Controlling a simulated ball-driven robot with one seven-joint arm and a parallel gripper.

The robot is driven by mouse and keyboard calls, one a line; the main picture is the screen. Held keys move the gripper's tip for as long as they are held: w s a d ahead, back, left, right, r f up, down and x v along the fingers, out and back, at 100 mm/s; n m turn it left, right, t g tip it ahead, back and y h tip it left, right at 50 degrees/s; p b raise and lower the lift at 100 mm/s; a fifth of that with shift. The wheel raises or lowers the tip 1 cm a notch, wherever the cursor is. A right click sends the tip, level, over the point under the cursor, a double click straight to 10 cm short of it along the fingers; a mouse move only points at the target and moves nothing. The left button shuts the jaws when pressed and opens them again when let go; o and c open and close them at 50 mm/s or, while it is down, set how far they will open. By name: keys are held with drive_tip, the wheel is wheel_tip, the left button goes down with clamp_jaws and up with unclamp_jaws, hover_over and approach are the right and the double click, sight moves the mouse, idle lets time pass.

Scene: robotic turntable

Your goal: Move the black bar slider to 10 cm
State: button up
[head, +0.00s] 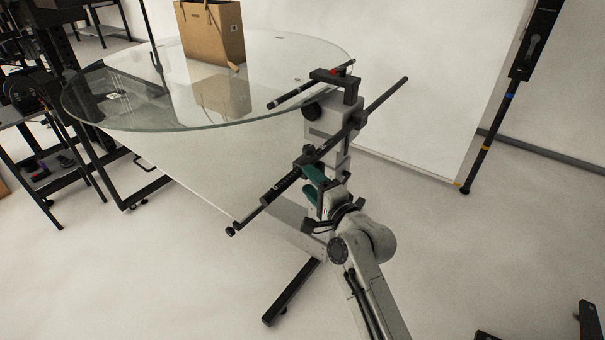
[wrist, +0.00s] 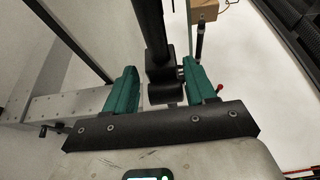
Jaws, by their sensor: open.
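A long black bar (head: 378,101) with pale scale marks runs diagonally past a grey upright beside the round glass table. A dark block (head: 307,156) sits around the bar near its middle and looks like the slider; the scale figures are too small to read. My gripper (head: 312,183), with teal fingers, is open just below and beside this block. In the wrist view my gripper (wrist: 160,82) has its fingers on either side of a black cylindrical knob (wrist: 165,92), with dark bar parts beyond. I cannot tell whether either finger touches it.
The glass tabletop (head: 130,118) carries a brown paper bag (head: 213,32). A second short black rod (head: 300,92) sticks out above the long bar. The grey upright (head: 322,127) stands close to my gripper. The floor in front is mostly clear.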

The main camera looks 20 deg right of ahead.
sight(304, 179)
drive_tip(key=shift+x, duration=2.15)
drive_tip(key=shift+d, duration=0.15)
drive_tip(key=c, duration=1)
drive_tip(key=shift+d+f, duration=0.1)
clamp_jaws()
